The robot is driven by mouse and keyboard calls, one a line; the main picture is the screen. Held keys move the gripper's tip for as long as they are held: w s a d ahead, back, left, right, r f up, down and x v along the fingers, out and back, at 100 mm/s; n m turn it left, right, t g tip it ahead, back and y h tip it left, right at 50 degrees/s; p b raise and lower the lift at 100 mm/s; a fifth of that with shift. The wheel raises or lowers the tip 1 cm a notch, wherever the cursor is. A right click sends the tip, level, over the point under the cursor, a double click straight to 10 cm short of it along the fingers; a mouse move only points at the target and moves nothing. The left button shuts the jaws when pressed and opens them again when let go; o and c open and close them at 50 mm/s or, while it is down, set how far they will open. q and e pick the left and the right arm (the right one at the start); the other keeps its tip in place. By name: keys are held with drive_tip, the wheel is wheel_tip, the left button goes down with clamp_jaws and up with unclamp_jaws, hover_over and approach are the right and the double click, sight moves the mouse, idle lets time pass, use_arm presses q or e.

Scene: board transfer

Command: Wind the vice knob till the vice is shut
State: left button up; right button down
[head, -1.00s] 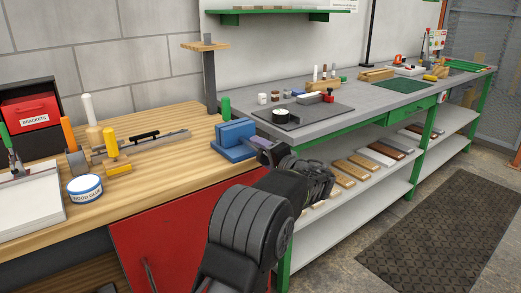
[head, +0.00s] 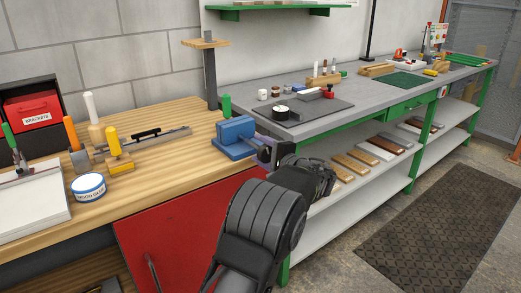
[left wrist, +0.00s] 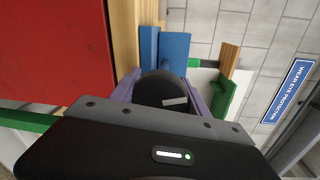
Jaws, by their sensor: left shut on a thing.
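The blue vice (head: 233,139) sits at the right front end of the wooden bench. It also shows in the left wrist view (left wrist: 175,48), as two blue blocks with a narrow strip between them; I cannot tell if the jaws touch. My left gripper (head: 266,152) is at the vice's right side, beyond the bench edge. In the left wrist view, its purple fingers (left wrist: 163,90) are either side of the dark round knob (left wrist: 158,86), which has a light mark, and are shut on it. My right gripper is out of view.
The wooden bench (head: 190,170) holds a glue tub (head: 88,187), clamps and a red brackets bin (head: 37,115) at the left. A green cylinder (head: 225,105) stands behind the vice. The grey bench (head: 380,98) lies to the right, with boards on its shelf.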

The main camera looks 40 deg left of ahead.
sight(269, 155)
use_arm(q)
drive_tip(key=shift+f, duration=0.1)
drive_tip(key=o, duration=1.4)
drive_tip(key=shift+c, duration=0.2)
drive_tip(key=v, duration=0.8)
drive_tip(key=shift+w, duration=0.1)
